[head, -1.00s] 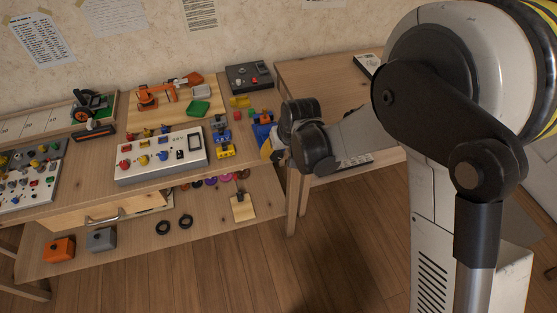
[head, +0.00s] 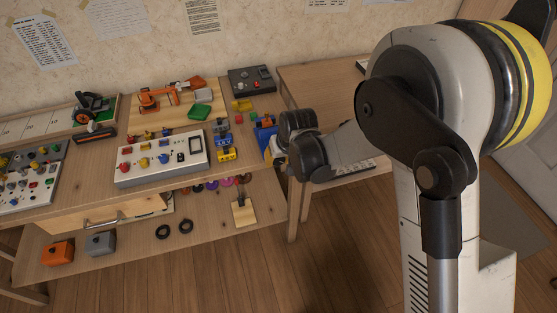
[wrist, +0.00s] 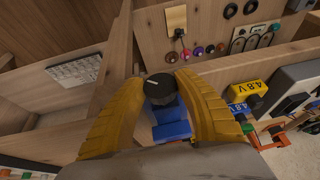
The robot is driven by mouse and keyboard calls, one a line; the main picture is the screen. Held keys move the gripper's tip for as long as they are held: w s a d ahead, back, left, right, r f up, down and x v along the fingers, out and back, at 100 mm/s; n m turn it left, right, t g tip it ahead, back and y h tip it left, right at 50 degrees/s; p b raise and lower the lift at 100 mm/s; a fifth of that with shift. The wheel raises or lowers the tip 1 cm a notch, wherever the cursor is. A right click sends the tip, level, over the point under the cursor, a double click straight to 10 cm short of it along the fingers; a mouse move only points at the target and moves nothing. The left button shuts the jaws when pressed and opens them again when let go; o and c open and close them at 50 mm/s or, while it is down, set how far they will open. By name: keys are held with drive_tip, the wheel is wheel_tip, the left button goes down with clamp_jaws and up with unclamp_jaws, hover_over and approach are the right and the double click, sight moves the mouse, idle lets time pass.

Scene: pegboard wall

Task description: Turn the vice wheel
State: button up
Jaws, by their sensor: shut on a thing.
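The blue vice (head: 264,133) stands at the right front edge of the workbench in the head view, partly hidden by my arm. In the wrist view its blue body (wrist: 170,122) shows between my fingers, with the dark round vice wheel (wrist: 162,88) in front of it. My gripper (wrist: 164,80) has its two yellow fingers closed on either side of the wheel. In the head view my gripper (head: 274,150) is at the bench edge, mostly hidden behind my wrist, and the wheel cannot be made out there.
A lower shelf (head: 130,238) holds boxes and rings. A second table (head: 320,85) stands to the right. Bare floor lies in front.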

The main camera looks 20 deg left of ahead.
drive_tip(key=t+h+b, duration=0.1)
drive_tip(key=t+h, duration=0.1)
drive_tip(key=h, duration=0.1)
drive_tip(key=shift+a+f+n, duration=0.1)
drive_tip(key=shift+n, duration=0.3)
drive_tip(key=shift+n+t+h+b, duration=0.4)
drive_tip(key=shift+t+h, duration=0.5)
drive_tip(key=shift+h, duration=0.5)
drive_tip(key=o, duration=1.2)
